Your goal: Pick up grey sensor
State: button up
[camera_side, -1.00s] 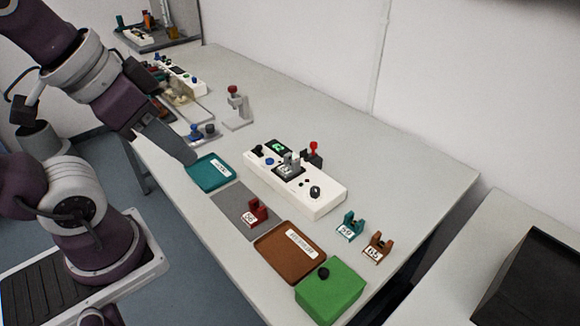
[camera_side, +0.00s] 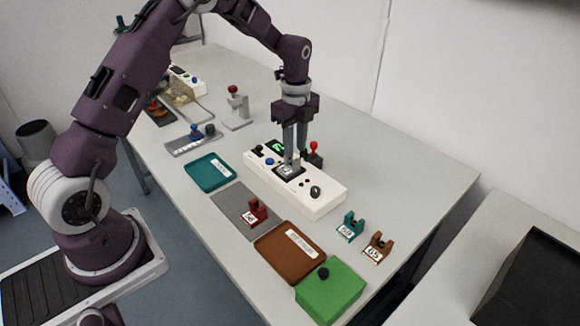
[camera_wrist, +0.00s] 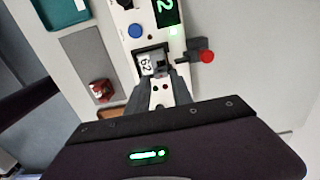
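The grey sensor, with a white number label (camera_wrist: 147,65), sits on a dark square plate on the white device. In the side view it is mostly hidden by my fingers, with only its label (camera_side: 287,170) showing. My gripper (camera_side: 295,155) points down at it from above. In the wrist view my two fingers (camera_wrist: 163,75) are apart, with the device's top visible between them. The tips are beside the sensor's grey upright part; whether they touch it I cannot tell.
The white device (camera_side: 318,200) carries knobs and a green display (camera_wrist: 167,12); a red-knobbed lever (camera_side: 313,147) stands close to my fingers. A red sensor (camera_side: 256,212), teal sensor (camera_side: 350,227), brown sensor (camera_side: 378,248), teal tray (camera_side: 197,181), brown tray (camera_side: 270,250) and green box (camera_side: 330,295) surround it.

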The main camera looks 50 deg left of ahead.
notch_tip(320, 180, down, 4)
jog(key=shift+r, duration=0.1)
grip_shut()
notch_tip(320, 180, up, 10)
dwell(0.4)
